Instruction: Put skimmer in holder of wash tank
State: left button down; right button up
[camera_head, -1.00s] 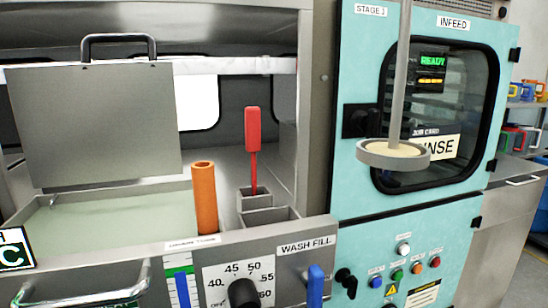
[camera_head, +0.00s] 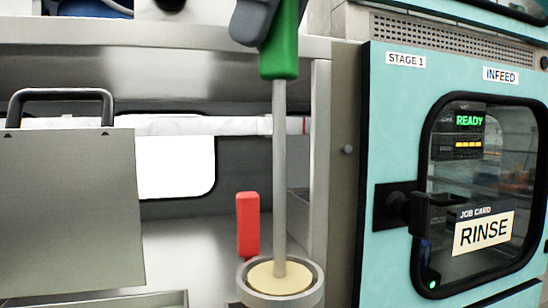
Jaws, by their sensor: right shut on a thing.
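The skimmer (camera_head: 280,180) has a green handle, a long grey rod and a round grey-rimmed cream disc at its lower end. It hangs upright, disc down. My right gripper (camera_head: 264,18), partly cut off at the top edge, is shut on the green handle. The disc is in front of the lower part of a red-handled tool (camera_head: 247,225). The wash tank (camera_head: 120,301) shows only a strip of its rim at the bottom left. Its holder is out of sight, below the frame or behind the disc. My left gripper is not in view.
The grey tank lid (camera_head: 70,210) stands raised at the left. A post (camera_head: 318,150) is just right of the skimmer rod. The teal infeed cabinet (camera_head: 395,110), with its handle (camera_head: 392,205) and RINSE card, fills the right. A shelf edge runs across above.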

aim_at(274, 191)
notch_tip(274, 191, down, 14)
jog(key=shift+b, duration=0.75)
jog(key=shift+s+f, duration=0.1)
jog(key=shift+f, duration=0.5)
notch_tip(274, 191, down, 4)
jog(key=shift+r, duration=0.25)
jog(key=shift+b, duration=0.3)
jog(key=shift+f, duration=0.2)
jog(key=o, duration=0.9)
jog(key=shift+r, duration=0.1)
jog(key=shift+o, duration=0.2)
